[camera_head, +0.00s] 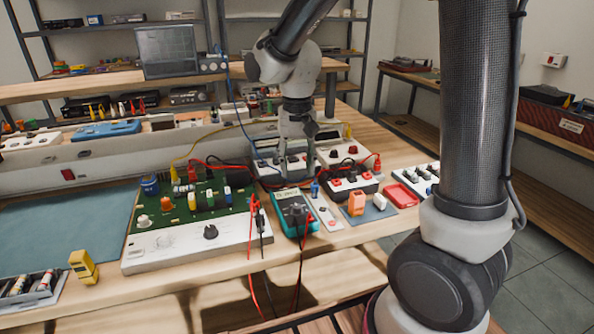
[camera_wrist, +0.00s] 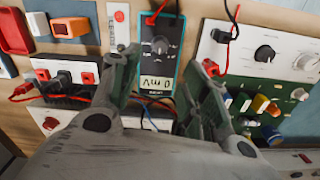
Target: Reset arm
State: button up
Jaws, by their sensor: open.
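My arm reaches out over the wooden bench (camera_head: 200,270), and my gripper (camera_head: 294,172) points down behind the teal multimeter (camera_head: 291,207). In the wrist view, my gripper (camera_wrist: 166,75) has its two fingers spread with nothing held between them. I cannot tell how far the fingertips are from the bench or the devices behind the meter.
Left of the meter is a green circuit board (camera_head: 205,205) on a white panel, with red and black leads. Right are a black box with red terminals (camera_head: 352,182), an orange block (camera_head: 357,203) and a red tray (camera_head: 401,195). Shelves (camera_head: 120,28) stand behind.

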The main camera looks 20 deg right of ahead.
dwell(0.3)
jog(key=s+d+r+n+t, duration=0.1)
jog(key=s+d+r+t, duration=0.1)
jog(key=s+d+r, duration=0.3)
jog(key=s+d+r+n+t, duration=0.1)
jog(key=s+d+r+t, duration=0.1)
jog(key=s+d+r, duration=0.4)
jog(key=s+d, duration=0.4)
jog(key=s, duration=0.4)
dwell(1.2)
